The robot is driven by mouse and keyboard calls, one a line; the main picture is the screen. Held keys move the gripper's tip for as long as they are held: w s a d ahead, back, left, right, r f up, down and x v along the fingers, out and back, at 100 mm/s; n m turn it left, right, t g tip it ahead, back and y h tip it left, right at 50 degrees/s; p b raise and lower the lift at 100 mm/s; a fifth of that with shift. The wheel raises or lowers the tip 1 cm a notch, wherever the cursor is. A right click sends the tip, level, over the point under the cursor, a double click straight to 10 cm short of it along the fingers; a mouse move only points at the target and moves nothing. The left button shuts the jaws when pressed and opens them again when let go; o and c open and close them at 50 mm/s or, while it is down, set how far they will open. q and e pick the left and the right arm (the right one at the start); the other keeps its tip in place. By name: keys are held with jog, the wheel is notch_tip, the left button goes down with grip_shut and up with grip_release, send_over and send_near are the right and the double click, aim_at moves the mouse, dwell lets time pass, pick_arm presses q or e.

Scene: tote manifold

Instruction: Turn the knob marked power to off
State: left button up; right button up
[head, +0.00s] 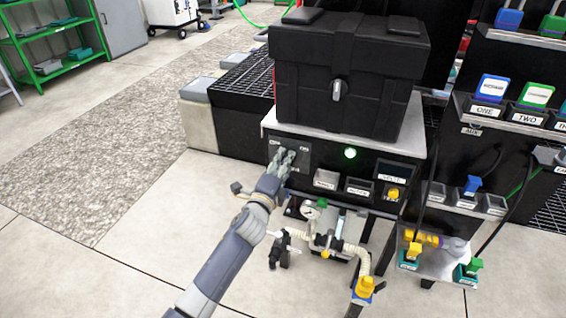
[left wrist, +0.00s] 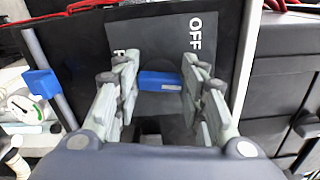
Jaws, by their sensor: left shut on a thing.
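The power knob (left wrist: 160,81) is a small blue bar on a dark panel (left wrist: 215,20) in the left wrist view. An OFF label shows sideways just right of the bar, and another label on the left is mostly hidden by a finger. My left gripper (left wrist: 158,72) has its fingers on both ends of the bar and is shut on it. In the head view my left gripper (head: 283,161) is against the left part of the black console front (head: 318,158) and hides the knob. My right gripper is not in view.
A green lamp (head: 350,153) is lit right of my gripper. A large black case (head: 345,85) stands on the console. Hoses and valves (head: 325,240) sit below it. Labelled bins (head: 490,112) are at the right. The floor at left is clear.

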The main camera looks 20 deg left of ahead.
pick_arm(q)
jog(key=shift+f+n+p, duration=0.15)
jog(key=shift+n+p, duration=0.7)
jog(key=shift+n, duration=1.95)
jog(key=shift+f+n+p, duration=0.15)
jog(key=shift+n+p, duration=0.7)
jog(key=shift+n, duration=1.95)
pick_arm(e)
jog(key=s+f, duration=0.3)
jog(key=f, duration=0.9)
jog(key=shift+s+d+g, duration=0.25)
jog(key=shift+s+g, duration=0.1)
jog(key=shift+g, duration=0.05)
pick_arm(q)
jog(key=o, duration=1.1)
jog(key=shift+c, duration=0.2)
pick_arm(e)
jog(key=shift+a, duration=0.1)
pick_arm(q)
jog(key=s, duration=1.2)
jog(key=shift+a, duration=0.15)
